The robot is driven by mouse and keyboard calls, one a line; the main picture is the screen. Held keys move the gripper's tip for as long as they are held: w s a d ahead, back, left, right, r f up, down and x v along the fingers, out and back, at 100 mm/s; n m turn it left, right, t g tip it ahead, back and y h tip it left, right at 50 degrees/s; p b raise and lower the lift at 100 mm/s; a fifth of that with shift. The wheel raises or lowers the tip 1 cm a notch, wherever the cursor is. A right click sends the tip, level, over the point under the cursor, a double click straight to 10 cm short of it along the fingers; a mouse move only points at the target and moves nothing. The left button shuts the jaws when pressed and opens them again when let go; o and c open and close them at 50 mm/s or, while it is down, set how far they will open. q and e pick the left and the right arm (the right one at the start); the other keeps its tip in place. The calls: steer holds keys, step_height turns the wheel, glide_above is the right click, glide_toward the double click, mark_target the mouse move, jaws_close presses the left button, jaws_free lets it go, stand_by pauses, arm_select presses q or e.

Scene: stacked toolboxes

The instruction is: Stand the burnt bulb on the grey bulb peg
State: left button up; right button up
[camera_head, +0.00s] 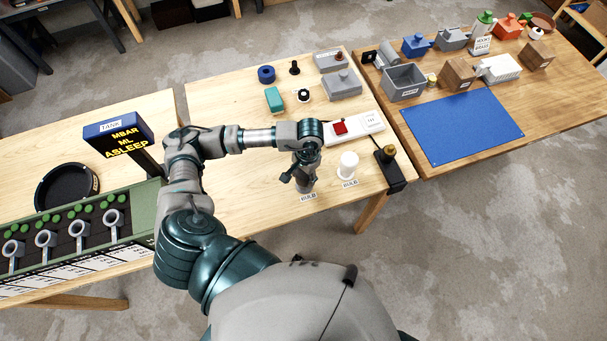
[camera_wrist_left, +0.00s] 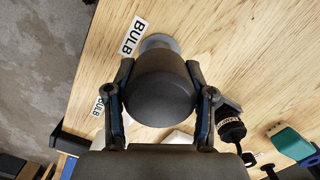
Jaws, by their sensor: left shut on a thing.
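The burnt bulb (camera_wrist_left: 160,92) is a dark grey rounded body in the left wrist view. My left gripper (camera_head: 304,178) is shut on it, with one finger on each side. The grey bulb peg (camera_wrist_left: 160,42) shows as a pale grey round edge just beyond the bulb, beside a BULB label (camera_wrist_left: 132,36). The bulb hides most of the peg, and I cannot tell whether the two touch. In the head view the gripper points down just behind the BULB label (camera_head: 308,197). My right gripper is not in view.
A white bulb (camera_head: 348,165) stands close to the right, by a second BULB label. A black base with a brass-coloured top (camera_head: 388,153) and a white strip with a red switch (camera_head: 352,126) are nearby. A teal block (camera_head: 274,99) lies farther back. Bare wood lies left of the gripper.

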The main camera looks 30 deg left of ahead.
arm_select(q)
steer(key=shift+f, duration=0.25)
steer(key=o, duration=1.1)
steer(key=shift+c, duration=0.2)
steer(key=r, duration=0.4)
steer(key=w+r, duration=0.1)
steer(key=r, duration=0.6)
steer(key=shift+w+d+r, duration=0.1)
steer(key=shift+w+r, duration=0.15)
steer(key=shift+r, duration=0.1)
